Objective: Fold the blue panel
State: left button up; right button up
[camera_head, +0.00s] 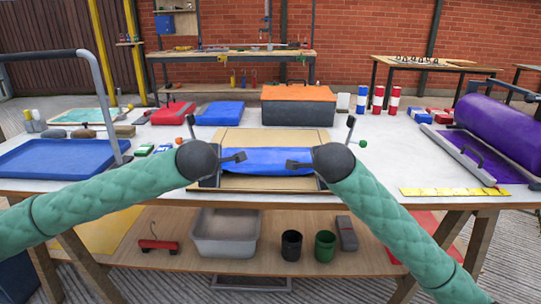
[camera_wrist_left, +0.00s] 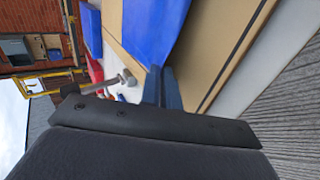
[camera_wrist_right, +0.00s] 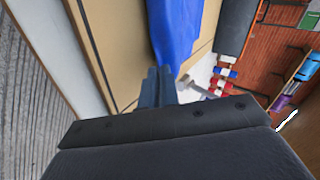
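The blue panel (camera_head: 266,160) lies on a tan board (camera_head: 268,139) in the middle of the table. In the head view my left gripper (camera_head: 238,157) is over its left part and my right gripper (camera_head: 292,165) is over its right part. In the left wrist view the blue panel (camera_wrist_left: 155,25) reaches the fingertips of my left gripper (camera_wrist_left: 160,80), whose fingers are close together. In the right wrist view the panel (camera_wrist_right: 175,30) reaches my right gripper's fingers (camera_wrist_right: 160,80), also close together. Both grippers look closed on the panel's near corners.
A grey case with an orange lid (camera_head: 298,105) stands behind the board. Folded blue (camera_head: 220,113) and red (camera_head: 173,113) pieces lie back left. A purple roll (camera_head: 505,130) is at right.

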pick_arm(q)
jog(key=o, duration=0.7)
pick_arm(e)
jog(key=o, duration=0.7)
pick_arm(q)
jog(key=shift+o, duration=0.2)
pick_arm(e)
jog(key=shift+o, duration=0.2)
pick_arm(q)
jog(key=shift+s+r, duration=0.1)
jog(key=shift+r, duration=0.15)
pick_arm(e)
jog(key=shift+s+r, duration=0.1)
jog(key=shift+r, duration=0.15)
pick_arm(q)
jog(key=s+r, duration=0.5)
jog(key=r, duration=0.3)
jog(key=shift+s+r, duration=0.25)
jog(key=shift+s, duration=0.15)
pick_arm(e)
jog(key=s+r, duration=0.5)
jog(key=r, duration=0.3)
jog(key=shift+s+r, duration=0.25)
jog(key=shift+s, duration=0.15)
